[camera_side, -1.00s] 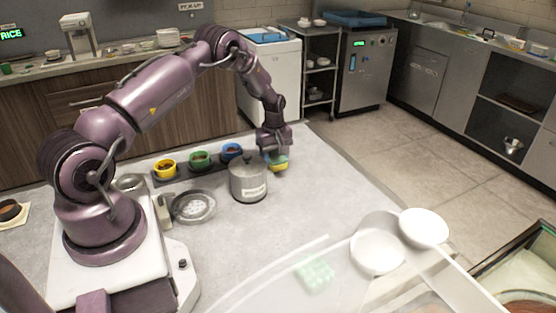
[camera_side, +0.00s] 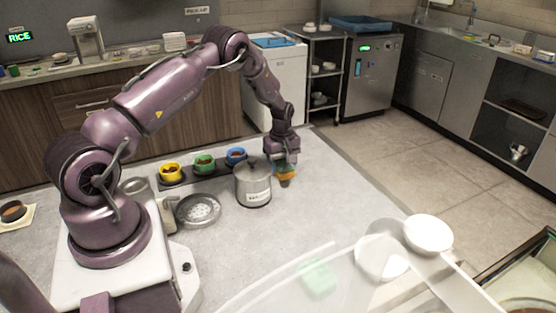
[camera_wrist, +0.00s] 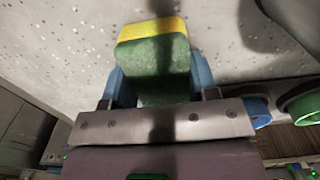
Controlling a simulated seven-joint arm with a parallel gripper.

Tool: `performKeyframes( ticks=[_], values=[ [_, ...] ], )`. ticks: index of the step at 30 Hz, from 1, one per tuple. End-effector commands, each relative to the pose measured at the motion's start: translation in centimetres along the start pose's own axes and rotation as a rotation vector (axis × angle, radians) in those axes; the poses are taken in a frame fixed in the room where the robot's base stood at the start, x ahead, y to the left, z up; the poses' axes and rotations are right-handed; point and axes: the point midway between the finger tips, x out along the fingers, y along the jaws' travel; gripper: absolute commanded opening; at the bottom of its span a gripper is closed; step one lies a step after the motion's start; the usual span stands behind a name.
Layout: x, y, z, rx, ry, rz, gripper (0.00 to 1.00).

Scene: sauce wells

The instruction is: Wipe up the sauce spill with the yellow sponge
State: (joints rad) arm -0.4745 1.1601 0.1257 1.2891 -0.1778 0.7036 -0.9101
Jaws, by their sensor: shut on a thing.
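My gripper (camera_side: 284,168) is shut on the yellow sponge (camera_side: 286,173), just right of the lidded steel pot and low over the grey counter. In the wrist view the sponge (camera_wrist: 155,55) is a block with a yellow layer and a green layer, pinched between two blue fingers (camera_wrist: 158,85). In the side view its lower part looks orange to dark brown; I cannot tell whether it touches the counter. No sauce spill shows clearly in either view; the gripper and sponge may hide it.
The lidded pot (camera_side: 253,188) stands close left of my gripper. Yellow (camera_side: 171,174), green (camera_side: 205,165) and blue (camera_side: 237,157) sauce cups sit in a dark holder behind it. A round strainer (camera_side: 198,211) lies left.

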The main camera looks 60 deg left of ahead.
Motion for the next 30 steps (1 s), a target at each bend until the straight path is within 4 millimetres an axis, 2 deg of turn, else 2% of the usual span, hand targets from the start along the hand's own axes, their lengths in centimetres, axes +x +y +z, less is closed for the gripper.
performKeyframes(
  ticks=[9, 11, 12, 30],
  values=[
    [-0.1, 0.0, 2.9, 0.001, -0.001, 0.0, 0.35],
    [-0.9, 0.1, 2.7, 0.0, 0.0, 0.003, 0.35],
    [-2.0, 0.1, 2.7, 0.0, 0.001, 0.005, 0.35],
    [-7.2, 0.0, 2.7, 0.0, 0.0, 0.002, 0.35]
  ],
)
